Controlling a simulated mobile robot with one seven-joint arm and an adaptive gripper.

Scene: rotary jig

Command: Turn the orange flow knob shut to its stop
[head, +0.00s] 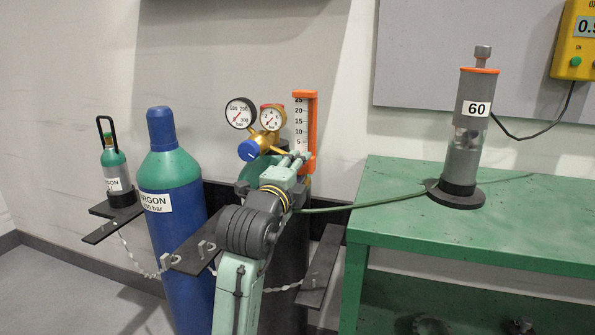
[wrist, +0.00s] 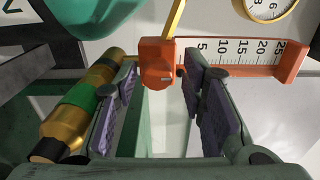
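The orange flow knob appears to be the orange block (wrist: 158,62) at the low end of the flowmeter (head: 311,118) in the wrist view. I cannot clearly tell knob from housing there. My gripper (wrist: 160,66) is open, with one purple-padded finger on each side of this block and its tips close to it. Contact is not clear. In the head view my gripper (head: 293,158) is at the flowmeter's lower end and hides the knob. The scale (wrist: 235,51) reads 5 to 25.
Two dial gauges (head: 240,112) and a blue regulator knob (head: 248,151) sit left of the flowmeter. A brass fitting with a green band (wrist: 82,103) lies close beside one finger. A blue argon cylinder (head: 178,220) stands left; a green bench (head: 400,225) stands right.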

